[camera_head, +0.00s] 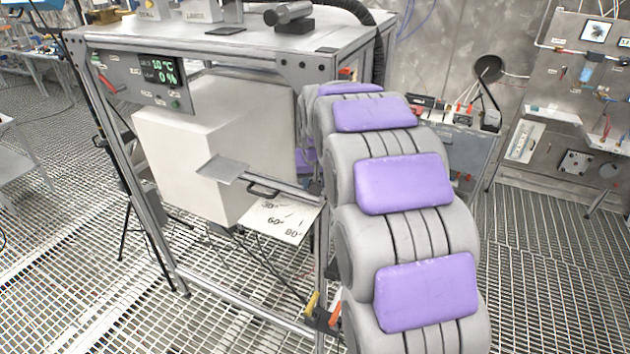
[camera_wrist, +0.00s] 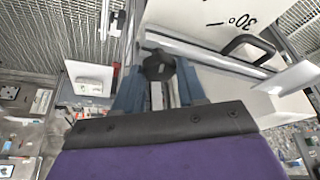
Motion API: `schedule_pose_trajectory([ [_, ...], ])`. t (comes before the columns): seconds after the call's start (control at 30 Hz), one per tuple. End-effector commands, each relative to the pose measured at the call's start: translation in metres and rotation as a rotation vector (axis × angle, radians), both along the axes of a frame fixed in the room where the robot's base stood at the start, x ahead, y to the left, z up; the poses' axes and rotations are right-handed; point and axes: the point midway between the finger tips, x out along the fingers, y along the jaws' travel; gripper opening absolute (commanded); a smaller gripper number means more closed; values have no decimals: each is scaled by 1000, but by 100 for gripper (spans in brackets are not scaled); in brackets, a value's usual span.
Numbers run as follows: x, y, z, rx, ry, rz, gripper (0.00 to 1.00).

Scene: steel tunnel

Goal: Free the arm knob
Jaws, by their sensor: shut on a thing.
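In the wrist view, a black round knob (camera_wrist: 158,65) sits between the two blue fingers of my gripper (camera_wrist: 160,80). The fingers are shut on it. The knob is beside a metal rail (camera_wrist: 205,55). A white angle plate (camera_wrist: 205,14) marked 30° is at the top, next to a black curved handle (camera_wrist: 248,44). In the head view, the angle plate (camera_head: 280,220) shows marks of 30°, 60° and 90° beside the white box (camera_head: 190,150). My gripper and the knob are hidden there behind my grey and purple arm.
A metal frame bench (camera_head: 220,45) holds the white box and a panel with a green display (camera_head: 160,72). A small flat metal plate (camera_head: 222,168) sticks out in front of the box. A wall board (camera_head: 575,110) stands at the right. The grating floor (camera_head: 540,290) at lower right is clear.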

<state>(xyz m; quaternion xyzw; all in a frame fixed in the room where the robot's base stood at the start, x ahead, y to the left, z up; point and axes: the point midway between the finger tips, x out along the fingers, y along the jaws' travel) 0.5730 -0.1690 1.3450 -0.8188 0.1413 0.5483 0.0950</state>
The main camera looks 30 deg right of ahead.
Motion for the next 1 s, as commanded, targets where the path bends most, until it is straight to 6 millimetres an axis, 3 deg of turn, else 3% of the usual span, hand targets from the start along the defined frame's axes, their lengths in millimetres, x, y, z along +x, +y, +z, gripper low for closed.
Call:
schedule_pose_trajectory([
  [0.67,2,0,5,-3,-11,-78,10],
  [0.7,2,0,5,-3,-11,-78,43],
  [0.8,2,0,4,-3,-8,-78,51],
  [1.0,2,0,2,-2,-3,-77,51],
])
